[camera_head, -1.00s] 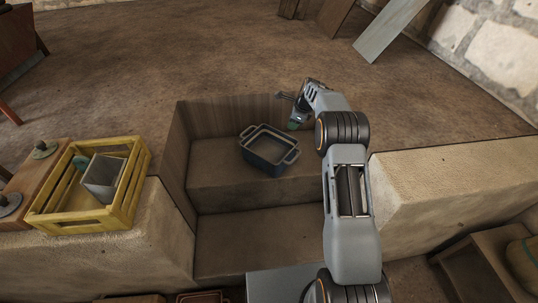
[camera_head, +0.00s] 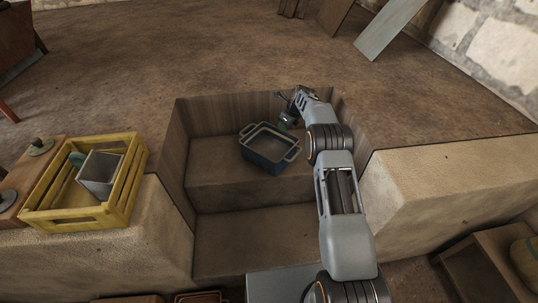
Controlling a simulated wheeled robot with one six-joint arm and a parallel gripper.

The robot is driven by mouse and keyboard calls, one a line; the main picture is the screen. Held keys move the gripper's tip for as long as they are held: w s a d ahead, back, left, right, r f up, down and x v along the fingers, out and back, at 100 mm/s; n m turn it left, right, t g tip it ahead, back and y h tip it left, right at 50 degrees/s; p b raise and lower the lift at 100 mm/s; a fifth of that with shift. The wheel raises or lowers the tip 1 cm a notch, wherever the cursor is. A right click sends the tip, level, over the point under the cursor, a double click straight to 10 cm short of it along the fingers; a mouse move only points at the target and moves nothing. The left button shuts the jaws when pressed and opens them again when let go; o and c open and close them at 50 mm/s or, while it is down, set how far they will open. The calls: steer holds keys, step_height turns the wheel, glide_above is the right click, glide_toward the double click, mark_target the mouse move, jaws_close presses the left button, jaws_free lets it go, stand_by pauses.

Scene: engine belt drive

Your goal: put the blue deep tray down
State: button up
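The blue deep tray (camera_head: 264,161) sits upright on the upper step of the recess in the head view. It has a pale rim and a handle at its left and right ends. Its inside looks empty. My gripper (camera_head: 284,104) is just behind and to the right of the tray, near the recess's back wall. It appears apart from the tray's rim. The fingers are small and partly turned away, so their opening is unclear.
The upper step (camera_head: 213,180) has bare room to the left of the tray, and the lower step (camera_head: 240,240) is clear. Wooden walls enclose the recess. A yellow crate (camera_head: 128,190) holding a grey container (camera_head: 97,174) stands on the left ledge. A stone ledge (camera_head: 450,185) lies right.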

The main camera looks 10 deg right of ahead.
steer(key=shift+b+x, duration=0.9)
steer(key=shift+x, duration=1.75)
steer(key=shift+w, duration=0.15)
steer(key=shift+c, duration=0.3)
jaws_close()
